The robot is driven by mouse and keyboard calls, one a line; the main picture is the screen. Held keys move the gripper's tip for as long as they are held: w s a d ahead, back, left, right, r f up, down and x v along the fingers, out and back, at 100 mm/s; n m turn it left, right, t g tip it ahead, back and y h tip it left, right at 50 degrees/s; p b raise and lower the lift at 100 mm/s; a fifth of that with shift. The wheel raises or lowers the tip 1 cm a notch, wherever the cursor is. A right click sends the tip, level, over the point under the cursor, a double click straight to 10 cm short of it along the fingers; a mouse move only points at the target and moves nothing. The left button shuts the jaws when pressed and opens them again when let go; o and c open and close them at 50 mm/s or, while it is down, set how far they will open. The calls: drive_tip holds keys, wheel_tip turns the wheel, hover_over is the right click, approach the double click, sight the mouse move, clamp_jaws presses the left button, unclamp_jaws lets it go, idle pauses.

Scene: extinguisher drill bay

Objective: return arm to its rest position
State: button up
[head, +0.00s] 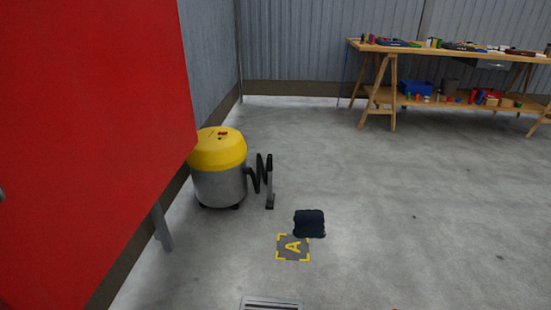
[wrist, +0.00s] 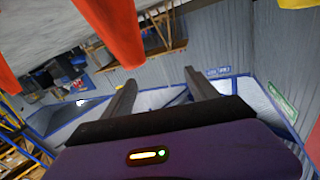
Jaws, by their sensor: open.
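My gripper (wrist: 160,78) shows in the wrist view, with two dark fingers spread apart above a purple body. Nothing is seen between the fingers. The wrist view is strongly tilted, with grey corrugated wall behind the fingers. My arm and gripper cannot be made out in the head view.
A large red panel (head: 85,140) fills the left of the head view. A yellow-topped vacuum (head: 219,165) stands beyond it. A dark, soft-looking block (head: 310,223) is by floor marker A (head: 292,247). A cluttered workbench (head: 395,93) stands back right. The right floor is clear.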

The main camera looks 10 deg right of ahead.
drive_tip(key=s+a+r+n+y, duration=0.3)
drive_tip(key=s+a+r, duration=0.2)
drive_tip(key=s+r, duration=0.35)
drive_tip(key=s+a+r+n+y, duration=0.2)
drive_tip(key=s+a+r+y, duration=0.3)
drive_tip(key=s+r, duration=0.4)
drive_tip(key=s+a+r+n+y, duration=0.25)
drive_tip(key=s+a+r, duration=0.4)
drive_tip(key=s, duration=0.35)
wheel_tip(320, 180, up, 30)
drive_tip(key=p, duration=3)
drive_tip(key=shift+s+d, duration=0.25)
drive_tip(key=shift+s, duration=0.15)
drive_tip(key=shift+n+h, duration=0.25)
drive_tip(key=shift+c, duration=0.5)
